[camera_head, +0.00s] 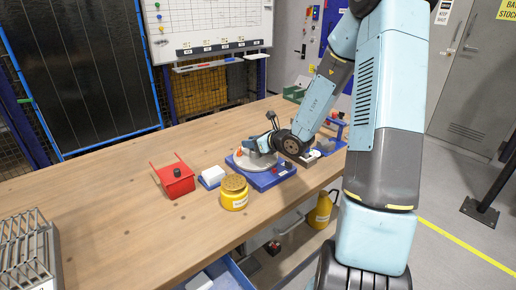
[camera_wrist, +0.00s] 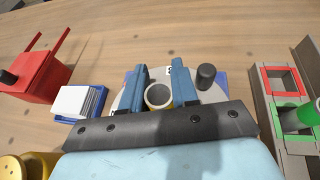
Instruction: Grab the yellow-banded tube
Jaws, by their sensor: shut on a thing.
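The yellow-banded tube (camera_wrist: 159,95) shows in the wrist view as a pale, open-ended ring with a little yellow at its lower edge. It sits between the two blue fingers of my gripper (camera_wrist: 158,76), which is shut on it. The pale round disc (camera_wrist: 218,95) of the rotary jig lies under the fingers, with a black cylinder (camera_wrist: 206,77) on it to the right. In the head view my gripper (camera_head: 264,146) is over the disc of the blue-based jig (camera_head: 274,181). The tube is hard to make out there. I cannot tell whether it still touches the jig.
A red box (camera_head: 176,182), a blue tray of white cards (camera_head: 212,177) and a yellow jar (camera_head: 234,194) stand left of the jig. In the wrist view a grey rack (camera_wrist: 268,118) with red and green frames stands at right. A wire rack (camera_head: 30,255) is at front left.

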